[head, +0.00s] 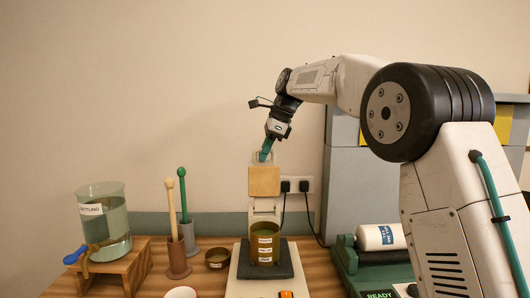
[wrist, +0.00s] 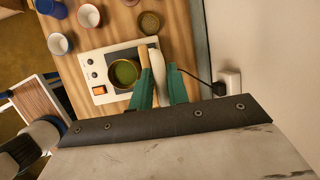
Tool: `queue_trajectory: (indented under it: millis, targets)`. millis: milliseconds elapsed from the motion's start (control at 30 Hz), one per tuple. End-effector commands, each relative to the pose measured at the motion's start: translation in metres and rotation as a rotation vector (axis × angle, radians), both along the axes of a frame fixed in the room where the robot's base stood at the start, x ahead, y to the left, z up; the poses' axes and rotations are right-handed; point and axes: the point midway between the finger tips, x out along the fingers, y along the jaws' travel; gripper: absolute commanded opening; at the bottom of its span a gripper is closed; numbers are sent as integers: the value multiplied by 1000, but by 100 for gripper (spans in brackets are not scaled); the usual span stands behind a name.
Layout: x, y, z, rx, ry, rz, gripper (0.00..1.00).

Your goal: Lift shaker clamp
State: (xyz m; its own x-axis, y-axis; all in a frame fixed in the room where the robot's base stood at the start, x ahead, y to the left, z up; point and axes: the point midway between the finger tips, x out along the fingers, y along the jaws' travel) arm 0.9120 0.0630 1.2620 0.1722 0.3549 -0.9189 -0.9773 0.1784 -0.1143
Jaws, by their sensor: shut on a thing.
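The shaker clamp (head: 264,181) is a tan board with a pale handle, standing raised on a white bracket behind and above the jar. My gripper (head: 264,155) reaches down from above, and its green fingers are shut on the handle. In the wrist view the clamp (wrist: 158,62) shows edge-on between the two fingers of my gripper (wrist: 159,92). The labelled olive jar (head: 265,246) with green contents stands upright on the dark plate of the shaker (head: 244,288). In the wrist view the jar (wrist: 124,74) is open at the top, with the clamp clear of its mouth.
A glass settling jar (head: 116,225) sits on a wooden stand at left, with a blue tap. Two pestles stand in holders (head: 177,258) beside a small bowl (head: 217,258). A green machine with a white roller (head: 380,237) is at right. The wall with plugs (head: 295,185) is close behind.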

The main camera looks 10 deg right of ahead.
Motion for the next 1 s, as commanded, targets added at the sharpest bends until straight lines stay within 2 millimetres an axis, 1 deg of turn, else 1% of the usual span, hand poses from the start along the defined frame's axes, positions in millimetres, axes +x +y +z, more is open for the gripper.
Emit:
queue_trajectory:
  millis: [400, 433, 467, 500, 800, 867, 1000]
  targets:
    - [2, -9, 1, 3, -7, -10, 0]
    - [2, -9, 1, 3, -8, -10, 23]
    - [2, -9, 1, 3, -8, -11, 31]
    - [2, -9, 1, 3, -7, -11, 33]
    - [1, -9, 4, 2, -5, -9, 33]
    - [0, -11, 9, 3, -7, -9, 33]
    - [-4, -19, 29, 3, -9, -9, 33]
